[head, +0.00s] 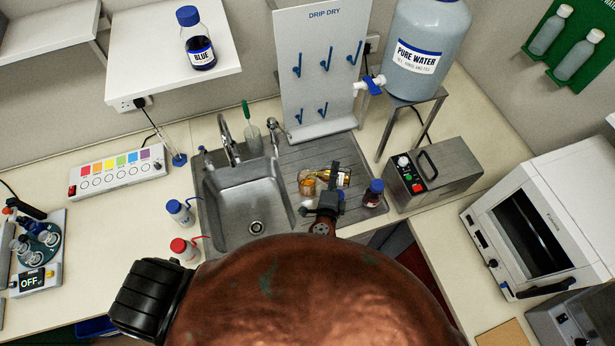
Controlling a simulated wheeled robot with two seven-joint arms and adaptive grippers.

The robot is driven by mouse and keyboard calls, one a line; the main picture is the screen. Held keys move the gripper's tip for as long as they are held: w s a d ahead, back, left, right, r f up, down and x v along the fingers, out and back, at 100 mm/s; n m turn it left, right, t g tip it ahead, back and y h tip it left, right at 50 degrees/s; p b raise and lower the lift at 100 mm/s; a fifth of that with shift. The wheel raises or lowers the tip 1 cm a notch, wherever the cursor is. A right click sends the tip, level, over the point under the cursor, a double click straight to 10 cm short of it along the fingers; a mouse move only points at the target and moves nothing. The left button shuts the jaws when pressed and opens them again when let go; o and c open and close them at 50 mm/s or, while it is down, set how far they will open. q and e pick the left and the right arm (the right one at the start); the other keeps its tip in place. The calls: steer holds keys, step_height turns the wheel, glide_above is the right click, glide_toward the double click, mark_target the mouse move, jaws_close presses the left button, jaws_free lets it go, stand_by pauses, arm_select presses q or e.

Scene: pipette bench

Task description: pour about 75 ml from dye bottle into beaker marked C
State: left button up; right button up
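One dark gripper (330,182) of mine shows over the ridged drainboard right of the sink; its arm is mostly hidden, and it looks like my right. Amber glassware (308,186) and an amber piece with a pale label (344,177) lie at its fingers. I cannot tell whether the fingers close on either. A dark bottle with a blue cap (374,192) stands just right of the gripper. A dye bottle labelled BLUE (200,52), blue-capped with dark blue liquid, stands upright on the upper left shelf. I can make out no beaker marked C. My other gripper is not in view.
The sink (248,200) and tap (228,140) are left of the gripper. The drip-dry rack (322,75) and PURE WATER tank (428,45) stand behind. A metal box (440,175) is to the right. Two wash bottles, blue-topped (180,212) and red-topped (184,250), stand left of the sink.

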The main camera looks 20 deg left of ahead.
arm_select(q)
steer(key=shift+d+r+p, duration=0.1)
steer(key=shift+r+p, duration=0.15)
steer(key=shift+p, duration=0.2)
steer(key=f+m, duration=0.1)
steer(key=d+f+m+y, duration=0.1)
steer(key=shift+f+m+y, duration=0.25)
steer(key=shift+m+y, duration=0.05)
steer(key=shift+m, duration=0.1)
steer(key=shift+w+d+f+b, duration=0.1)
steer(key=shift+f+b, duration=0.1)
steer(key=shift+b, duration=0.1)
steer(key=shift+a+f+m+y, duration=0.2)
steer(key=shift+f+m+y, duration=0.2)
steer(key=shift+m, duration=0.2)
stand_by(0.5)
